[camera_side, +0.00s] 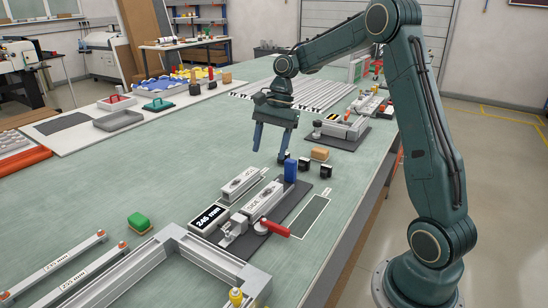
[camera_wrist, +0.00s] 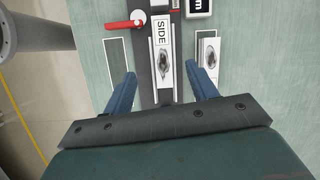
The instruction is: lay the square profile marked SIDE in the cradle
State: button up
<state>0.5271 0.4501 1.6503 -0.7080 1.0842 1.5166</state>
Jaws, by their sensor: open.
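The square profile marked SIDE (camera_side: 264,202) is a light grey bar lying lengthwise on a dark base, between a grey clamp with a red handle (camera_side: 275,229) and a blue block (camera_side: 290,168). This fixture seems to be the cradle (camera_side: 236,227); I cannot tell how snugly the bar sits. In the wrist view the SIDE profile (camera_wrist: 162,38) shows its label and a dark oval patch. My gripper (camera_side: 270,146) is open and empty above and beyond the blue end. In the wrist view its fingers (camera_wrist: 161,72) are spread to either side of the bar's line.
A second grey profile (camera_side: 239,182) lies to the left, beside a 245 mm display block (camera_side: 209,217). Small black blocks (camera_side: 304,164) and a tan block (camera_side: 320,154) stand beyond the blue block. A green block (camera_side: 138,222) and a grey frame (camera_side: 150,262) are nearer the camera.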

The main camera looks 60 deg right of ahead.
jog(key=s+a+r+n+t+h, duration=0.2)
jog(key=s+a+r+n, duration=0.5)
jog(key=s+a+r, duration=0.25)
jog(key=s+a+f+n+t+h, duration=0.1)
jog(key=s+a+n+t+h, duration=0.1)
jog(key=s+n, duration=0.7)
jog(key=shift+s+a+f+t, duration=0.2)
jog(key=shift+s+a+t, duration=0.45)
jog(key=shift+s, duration=2.3)
